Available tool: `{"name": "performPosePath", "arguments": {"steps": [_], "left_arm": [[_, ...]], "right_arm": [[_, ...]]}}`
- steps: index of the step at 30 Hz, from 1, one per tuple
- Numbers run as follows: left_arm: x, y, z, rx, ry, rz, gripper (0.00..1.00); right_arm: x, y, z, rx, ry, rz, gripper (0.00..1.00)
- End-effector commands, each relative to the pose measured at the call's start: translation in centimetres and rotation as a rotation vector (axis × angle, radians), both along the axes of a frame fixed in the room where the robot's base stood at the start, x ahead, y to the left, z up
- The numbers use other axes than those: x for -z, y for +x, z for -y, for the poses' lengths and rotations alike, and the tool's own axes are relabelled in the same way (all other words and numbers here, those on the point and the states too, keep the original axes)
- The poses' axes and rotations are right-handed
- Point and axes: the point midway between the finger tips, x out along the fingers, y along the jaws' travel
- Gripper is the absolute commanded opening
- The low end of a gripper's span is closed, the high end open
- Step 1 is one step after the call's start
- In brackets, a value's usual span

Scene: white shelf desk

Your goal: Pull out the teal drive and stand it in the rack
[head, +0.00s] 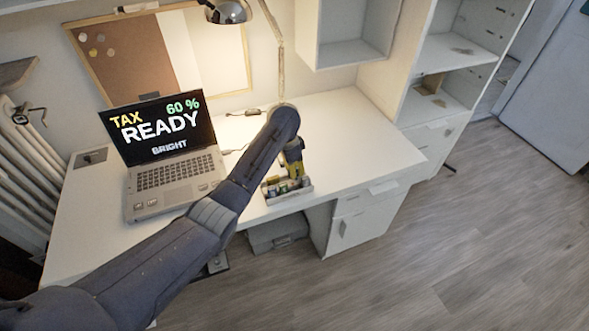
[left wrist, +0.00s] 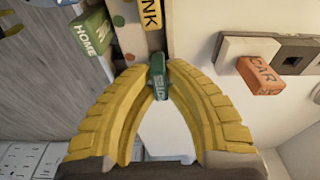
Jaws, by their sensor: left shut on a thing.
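My left gripper (head: 296,180) is low over the small rack (head: 290,197) near the front of the desk. In the left wrist view its yellow fingers (left wrist: 158,72) are shut on the teal drive (left wrist: 157,84), which has white lettering I cannot read fully. The drive is by the pale edge of the rack; whether it touches a slot is hidden. A green drive labelled HOME (left wrist: 90,32) and a yellow drive ending in NK (left wrist: 151,13) are in the rack area. My right gripper is not in view.
An orange drive labelled CAR (left wrist: 260,76) is beside a grey strip with dark slots (left wrist: 290,52). An open laptop (head: 175,172) stands left of my forearm. A lamp (head: 228,12) hangs above. The desk right of the rack (head: 365,150) is clear.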

Motion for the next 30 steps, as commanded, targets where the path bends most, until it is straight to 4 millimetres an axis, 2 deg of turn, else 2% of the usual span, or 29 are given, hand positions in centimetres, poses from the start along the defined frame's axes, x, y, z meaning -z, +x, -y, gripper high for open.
{"name": "performPosePath", "arguments": {"steps": [13,14,20,30], "left_arm": [[0.89,-0.01,-0.02,0.001,0.0,0.0,0.0],[0.88,0.0,-0.01,0.001,0.0,0.0,0.15],[0.86,0.0,-0.01,0.001,0.0,0.001,0.38],[0.5,0.01,-0.03,0.001,0.0,0.001,0.38]], "right_arm": [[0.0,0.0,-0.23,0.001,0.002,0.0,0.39],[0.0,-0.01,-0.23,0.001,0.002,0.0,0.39],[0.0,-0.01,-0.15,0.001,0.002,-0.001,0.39],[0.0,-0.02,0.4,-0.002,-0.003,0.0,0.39]]}}
